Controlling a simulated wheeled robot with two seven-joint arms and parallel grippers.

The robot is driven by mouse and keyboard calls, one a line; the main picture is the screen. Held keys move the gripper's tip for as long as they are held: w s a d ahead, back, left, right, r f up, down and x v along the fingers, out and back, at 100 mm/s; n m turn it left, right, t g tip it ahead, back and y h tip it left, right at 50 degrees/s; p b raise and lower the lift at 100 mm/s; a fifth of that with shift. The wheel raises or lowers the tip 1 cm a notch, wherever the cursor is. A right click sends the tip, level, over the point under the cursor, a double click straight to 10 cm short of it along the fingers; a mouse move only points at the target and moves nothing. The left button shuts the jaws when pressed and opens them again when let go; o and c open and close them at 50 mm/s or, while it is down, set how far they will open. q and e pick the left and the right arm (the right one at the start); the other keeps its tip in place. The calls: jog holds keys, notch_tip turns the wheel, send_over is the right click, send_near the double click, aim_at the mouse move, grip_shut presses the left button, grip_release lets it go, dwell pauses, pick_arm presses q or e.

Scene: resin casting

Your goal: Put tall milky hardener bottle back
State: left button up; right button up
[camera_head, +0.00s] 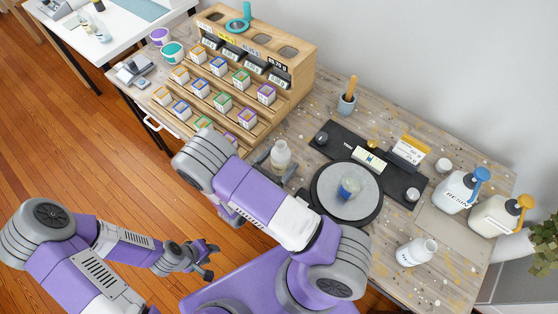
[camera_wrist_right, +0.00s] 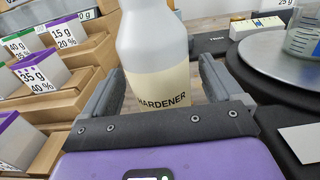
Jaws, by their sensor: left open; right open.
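The tall milky hardener bottle (camera_head: 281,158) stands upright on the bench, between the tiered rack and the round turntable. In the right wrist view the bottle (camera_wrist_right: 153,60) fills the middle, its HARDENER label facing the camera. My right gripper (camera_wrist_right: 160,80) is open, with one finger on each side of the bottle's lower body; a gap shows at the left finger, and contact at the right is hard to tell. My left gripper (camera_head: 203,262) is open and empty, low and away from the bench, over the floor.
A round grey turntable (camera_head: 330,203) holds a small cup (camera_head: 348,188) right of the bottle. A wooden rack (camera_head: 300,72) with labelled boxes stands left. Two pump bottles (camera_head: 455,190) and (camera_head: 495,213), plus a white bottle (camera_head: 415,252), stand at the right.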

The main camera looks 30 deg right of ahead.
jog(key=shift+r, duration=0.25)
jog(key=v, duration=1.2)
jog(key=shift+f, duration=0.1)
